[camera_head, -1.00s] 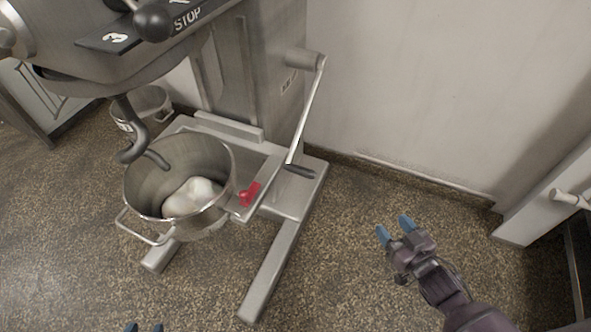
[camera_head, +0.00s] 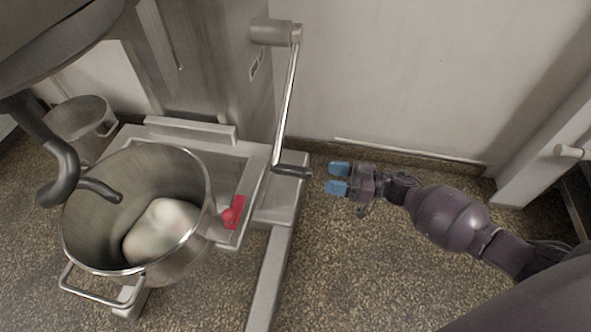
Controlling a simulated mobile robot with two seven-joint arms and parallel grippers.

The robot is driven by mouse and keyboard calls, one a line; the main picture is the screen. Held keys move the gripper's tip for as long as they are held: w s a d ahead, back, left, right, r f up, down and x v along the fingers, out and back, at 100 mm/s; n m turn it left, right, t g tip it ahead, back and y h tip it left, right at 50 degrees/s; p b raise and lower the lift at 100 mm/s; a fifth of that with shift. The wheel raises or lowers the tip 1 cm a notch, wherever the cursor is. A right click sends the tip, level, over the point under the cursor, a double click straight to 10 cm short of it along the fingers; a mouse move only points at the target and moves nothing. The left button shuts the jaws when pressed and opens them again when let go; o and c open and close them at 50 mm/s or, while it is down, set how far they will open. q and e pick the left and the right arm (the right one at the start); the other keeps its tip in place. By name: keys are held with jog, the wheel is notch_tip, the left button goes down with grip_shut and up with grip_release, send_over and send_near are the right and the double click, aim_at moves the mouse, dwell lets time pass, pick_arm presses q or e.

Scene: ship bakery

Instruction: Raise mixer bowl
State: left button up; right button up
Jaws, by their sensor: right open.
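The steel mixer bowl (camera_head: 185,262) sits low on the mixer's cradle at the left, with a pale lump of dough (camera_head: 160,231) in it. The grey dough hook (camera_head: 62,160) hangs over its left rim. A crank arm (camera_head: 287,100) hangs down from the side of the mixer column, with a dark handle (camera_head: 291,171) at its lower end pointing right. My right gripper (camera_head: 338,178) is open and empty, its blue fingertips pointing left, a short gap to the right of the handle. My left gripper is out of view.
A red latch (camera_head: 233,212) is on the cradle beside the bowl. A second steel bowl (camera_head: 82,122) stands behind on the left. The mixer's base leg (camera_head: 270,275) runs forward along the floor. A white wall (camera_head: 400,75) is behind; the floor at right is clear.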

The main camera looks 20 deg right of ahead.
aim_at(304, 173)
jog(key=b+x, duration=0.1)
jog(key=x, duration=0.7)
jog(key=shift+f, duration=0.2)
jog(key=shift+w+a+r, duration=0.1)
jog(key=shift+w+a, duration=0.2)
jog(key=shift+a, duration=0.25)
jog(key=shift+r, duration=0.1)
grip_shut()
